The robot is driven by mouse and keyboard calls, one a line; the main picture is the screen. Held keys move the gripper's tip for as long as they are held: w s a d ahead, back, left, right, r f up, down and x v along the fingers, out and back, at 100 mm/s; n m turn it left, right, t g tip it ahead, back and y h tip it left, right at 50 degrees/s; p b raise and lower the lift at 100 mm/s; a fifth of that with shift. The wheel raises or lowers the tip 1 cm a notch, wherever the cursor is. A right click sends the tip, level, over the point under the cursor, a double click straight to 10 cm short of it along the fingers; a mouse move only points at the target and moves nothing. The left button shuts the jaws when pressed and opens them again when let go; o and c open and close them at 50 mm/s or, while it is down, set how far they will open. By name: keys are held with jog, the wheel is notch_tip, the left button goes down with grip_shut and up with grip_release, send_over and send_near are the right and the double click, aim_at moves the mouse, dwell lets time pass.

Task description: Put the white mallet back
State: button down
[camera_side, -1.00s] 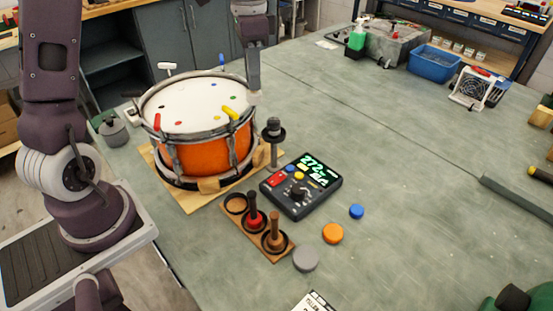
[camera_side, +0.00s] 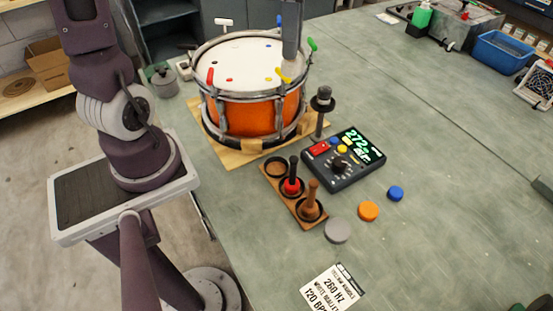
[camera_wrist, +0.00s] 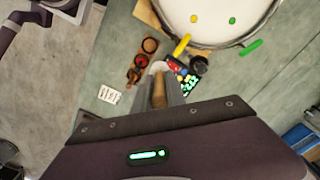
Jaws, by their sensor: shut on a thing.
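My gripper (camera_wrist: 159,92) is shut on the white mallet, whose tan handle (camera_wrist: 158,97) shows between the fingers and whose pale head (camera_wrist: 158,67) shows past them in the wrist view. In the side view my gripper (camera_side: 291,55) appears in front of the drum's right part; the mallet cannot be made out there. The wooden mallet rack (camera_side: 293,204) stands on the bench in front of the drum. Its far-left ring (camera_side: 276,167) is empty. A red mallet (camera_side: 292,180) and a brown mallet (camera_side: 311,203) stand upright in the other two.
The orange drum (camera_side: 252,114) has coloured keys around its rim. A black post (camera_side: 321,105) stands right of it, beside a control box (camera_side: 344,158) reading 272. Grey (camera_side: 338,231), orange (camera_side: 369,211) and blue (camera_side: 396,193) discs lie nearby. A printed card (camera_side: 333,290) lies in front.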

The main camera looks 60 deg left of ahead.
jog(key=shift+m, duration=0.8)
jog(key=s+f, duration=0.1)
jog(key=f, duration=0.7)
jog(key=s+f, duration=0.1)
jog(key=f, duration=0.7)
jog(key=s+d+f, duration=0.1)
jog(key=f, duration=0.7)
jog(key=shift+s+f, duration=0.1)
jog(key=shift+s, duration=0.2)
jog(key=c, duration=1.4)
grip_release()
jog(key=shift+f, duration=0.15)
jog(key=shift+o, duration=0.2)
notch_tip(320, 180, up, 12)
jog(key=s+r+n+t, duration=0.5)
jog(key=s+r+n, duration=0.5)
jog(key=r, duration=0.2)
jog(key=shift+s+n+t, duration=0.2)
jog(key=shift+n+t, duration=0.1)
jog(key=shift+n, duration=0.1)
